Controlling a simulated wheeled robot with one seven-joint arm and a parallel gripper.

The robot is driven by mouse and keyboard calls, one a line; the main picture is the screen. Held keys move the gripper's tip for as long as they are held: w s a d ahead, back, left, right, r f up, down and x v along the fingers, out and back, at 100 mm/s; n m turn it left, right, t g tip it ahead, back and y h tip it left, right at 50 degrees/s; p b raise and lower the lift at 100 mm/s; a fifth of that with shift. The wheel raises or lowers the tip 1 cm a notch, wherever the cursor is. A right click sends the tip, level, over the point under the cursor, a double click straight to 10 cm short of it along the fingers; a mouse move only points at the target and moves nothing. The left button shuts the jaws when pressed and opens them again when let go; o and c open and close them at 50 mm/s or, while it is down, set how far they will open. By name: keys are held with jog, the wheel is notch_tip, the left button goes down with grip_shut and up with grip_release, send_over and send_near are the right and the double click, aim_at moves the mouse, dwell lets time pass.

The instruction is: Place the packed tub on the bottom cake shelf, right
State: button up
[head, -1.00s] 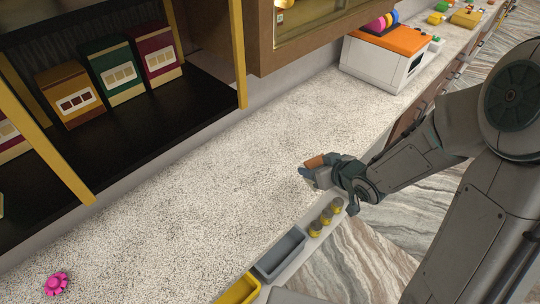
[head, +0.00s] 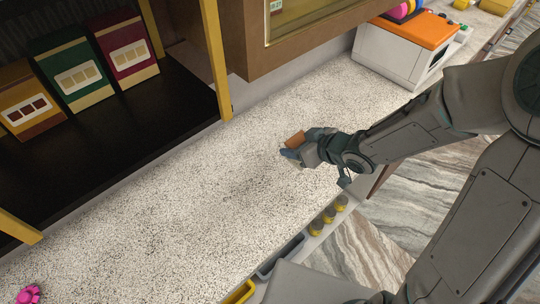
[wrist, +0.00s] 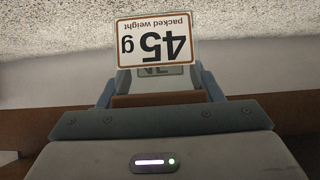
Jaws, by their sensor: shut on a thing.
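My gripper (head: 292,153) is shut on the packed tub, above the speckled counter in the head view. The tub shows there as a small orange-brown piece (head: 295,139), mostly hidden by the fingers. In the wrist view, the tub's white label (wrist: 155,40) reads "45 g packed weight" upside down beyond the fingers of my gripper (wrist: 157,82). A dark shelf (head: 150,125) with a yellow post at its right end stands left of my gripper, across part of the counter. I cannot tell whether it is the bottom cake shelf.
Yellow, green and maroon boxes (head: 72,72) stand on the dark shelf; its right part is bare. A brown cabinet (head: 245,45) overhangs the counter (head: 200,200). A white machine with an orange top (head: 400,52) stands at upper right. Small jars (head: 329,214) line the front edge.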

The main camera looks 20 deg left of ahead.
jog(key=a+f, duration=0.1)
jog(key=a, duration=0.1)
jog(key=a+f+b, duration=0.1)
jog(key=a+f, duration=0.1)
jog(key=a, duration=0.1)
jog(key=w+a+f+b, duration=0.1)
jog(key=a+f, duration=0.1)
jog(key=a, duration=0.1)
jog(key=shift+a, duration=0.15)
jog(key=shift+f, duration=2.1)
jog(key=shift+f, duration=0.15)
jog(key=o, duration=1)
jog(key=shift+o, duration=0.2)
jog(key=shift+r, duration=0.25)
jog(key=p+v, duration=0.1)
jog(key=v, duration=1.1)
jog(key=shift+s+f, duration=0.1)
